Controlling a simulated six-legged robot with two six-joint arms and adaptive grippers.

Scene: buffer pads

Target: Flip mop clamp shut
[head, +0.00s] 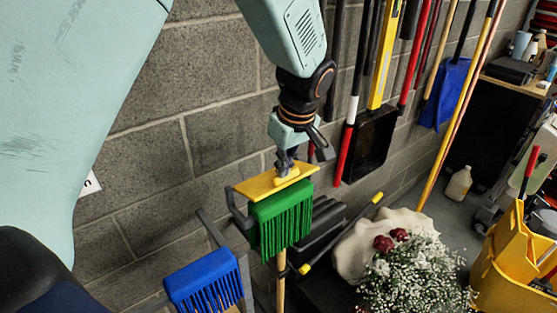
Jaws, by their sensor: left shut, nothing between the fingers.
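A mop or broom with green bristles (283,222) and a yellow top plate (252,187) hangs head up by the wall. Its wooden handle (281,290) runs down below the bristles. A dark band or clamp part (284,272) sits around or beside the handle; I cannot tell whether it is open or closed. My left gripper (286,168) is shut and empty, pointing down at the yellow plate and hiding part of it. I cannot tell whether it touches the plate. My right gripper is not in view.
A blue brush (205,283) is at lower left. White flowers (415,275) and a pale stone-like object (375,240) are at lower right. Long-handled tools, a black dustpan (370,143) and a blue one (446,95) line the wall. A yellow bucket (500,265) stands far right.

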